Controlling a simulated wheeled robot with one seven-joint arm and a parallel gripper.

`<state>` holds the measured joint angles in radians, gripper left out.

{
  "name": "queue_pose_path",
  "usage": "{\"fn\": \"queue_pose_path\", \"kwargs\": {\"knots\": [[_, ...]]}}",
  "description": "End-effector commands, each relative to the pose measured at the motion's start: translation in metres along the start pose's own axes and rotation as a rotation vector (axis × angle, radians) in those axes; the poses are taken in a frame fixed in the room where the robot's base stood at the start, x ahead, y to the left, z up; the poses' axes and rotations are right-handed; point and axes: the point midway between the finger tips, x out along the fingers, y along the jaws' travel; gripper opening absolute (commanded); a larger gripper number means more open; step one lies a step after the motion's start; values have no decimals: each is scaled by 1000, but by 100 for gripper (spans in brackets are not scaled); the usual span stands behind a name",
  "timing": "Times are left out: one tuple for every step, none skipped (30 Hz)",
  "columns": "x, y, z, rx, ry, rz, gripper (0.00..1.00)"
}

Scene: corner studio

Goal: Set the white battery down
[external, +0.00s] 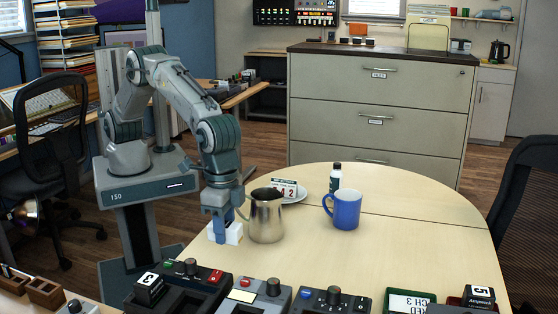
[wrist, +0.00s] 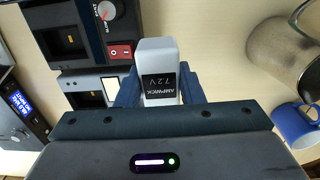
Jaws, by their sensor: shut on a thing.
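The white battery (wrist: 156,58) has a black label reading 7.2V. In the wrist view it sits between the two fingers of my gripper (wrist: 160,88), which is shut on it. In the external view my gripper (external: 221,226) points down at the left part of the wooden table (external: 400,245), and the white battery (external: 233,233) shows low between the fingers, beside the metal pitcher. I cannot tell whether the battery touches the tabletop.
A metal pitcher (external: 266,215) stands close right of my gripper. Chargers (external: 255,292) with knobs line the near edge. The table's right part is clear.

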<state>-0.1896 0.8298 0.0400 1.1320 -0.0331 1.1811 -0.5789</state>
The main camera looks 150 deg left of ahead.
Motion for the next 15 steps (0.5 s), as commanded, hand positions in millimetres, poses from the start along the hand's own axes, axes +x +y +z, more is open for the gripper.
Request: {"fn": "queue_pose_path", "kwargs": {"knots": [[1, -2, -8, 4, 2, 1, 6], [1, -3, -11, 9, 2, 1, 6], [1, -4, -15, 13, 2, 1, 6], [0, -4, -17, 15, 2, 1, 6], [0, -5, -19, 18, 2, 1, 6], [1, -6, -22, 20, 2, 0, 6], [2, -8, -24, 21, 1, 0, 6], [4, -10, -27, 21, 0, -1, 6], [7, -14, -32, 20, 0, -1, 6], [10, -16, -37, 19, 0, -1, 6], [14, -20, -42, 20, -1, -1, 6], [18, -25, -49, 19, 0, -1, 6], [23, -29, -55, 18, -1, -1, 6], [27, -32, -61, 18, 0, -1, 6], [32, -38, -68, 19, 0, -1, 6]]}}
